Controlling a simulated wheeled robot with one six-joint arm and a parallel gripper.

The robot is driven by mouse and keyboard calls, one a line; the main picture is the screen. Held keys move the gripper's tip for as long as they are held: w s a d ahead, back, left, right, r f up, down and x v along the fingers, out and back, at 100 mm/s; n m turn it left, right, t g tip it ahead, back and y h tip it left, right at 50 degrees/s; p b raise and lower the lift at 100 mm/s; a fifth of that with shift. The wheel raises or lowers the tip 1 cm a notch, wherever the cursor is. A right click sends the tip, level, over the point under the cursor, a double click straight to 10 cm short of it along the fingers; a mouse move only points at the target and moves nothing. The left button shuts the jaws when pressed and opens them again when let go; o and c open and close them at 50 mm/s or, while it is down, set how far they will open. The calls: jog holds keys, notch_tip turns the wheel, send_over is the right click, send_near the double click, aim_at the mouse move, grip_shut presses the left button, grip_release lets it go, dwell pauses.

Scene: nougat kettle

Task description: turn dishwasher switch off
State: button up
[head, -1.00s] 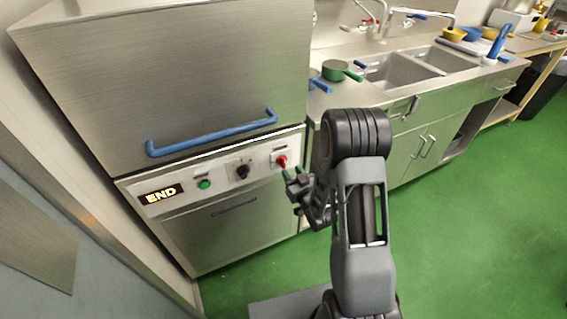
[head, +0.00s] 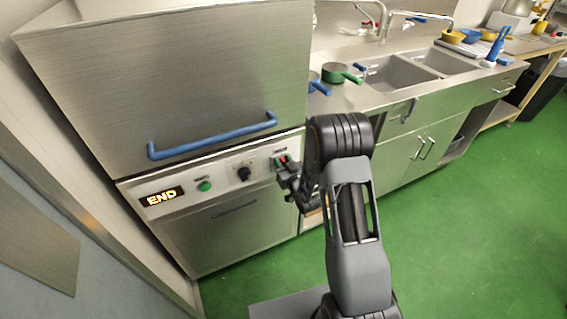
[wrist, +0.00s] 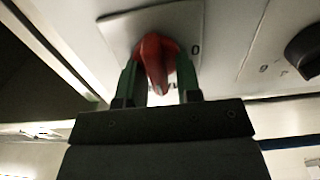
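The dishwasher (head: 225,219) stands at the left with its front panel facing me. Its red switch (wrist: 154,62) is a rotary knob on a pale plate at the panel's right end. In the head view my gripper (head: 283,163) is at the switch and largely covers it. In the wrist view the two green-padded fingers (wrist: 159,80) stand apart, one on each side of the red knob. The left finger is very close to the knob, and a gap shows at the right finger. Contact is not clear. An "O" mark shows right of the knob.
A blue handle (head: 212,137) juts out above the panel. A sink counter (head: 345,97) stands to the right. Green floor is open there.

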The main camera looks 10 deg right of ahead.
grip_shut()
jog(key=shift+f+b, duration=0.1)
jog(key=shift+b, duration=0.25)
jog(key=n+b, duration=0.1)
jog(key=b, duration=0.1)
jog(key=n+b, duration=0.2)
jog(key=shift+a+f, duration=0.2)
jog(key=shift+f, duration=0.05)
jog(key=n+b, duration=0.5)
jog(key=b, duration=0.2)
jog(key=n+b, duration=0.5)
jog(key=b, duration=0.3)
jog(key=a+n+b, duration=0.1)
jog(key=n+b, duration=0.4)
jog(key=b, duration=0.3)
jog(key=shift+s+f, duration=0.1)
jog(key=shift+f, duration=0.3)
jog(key=shift+r, duration=0.15)
jog(key=shift+o, duration=0.9)
grip_release()
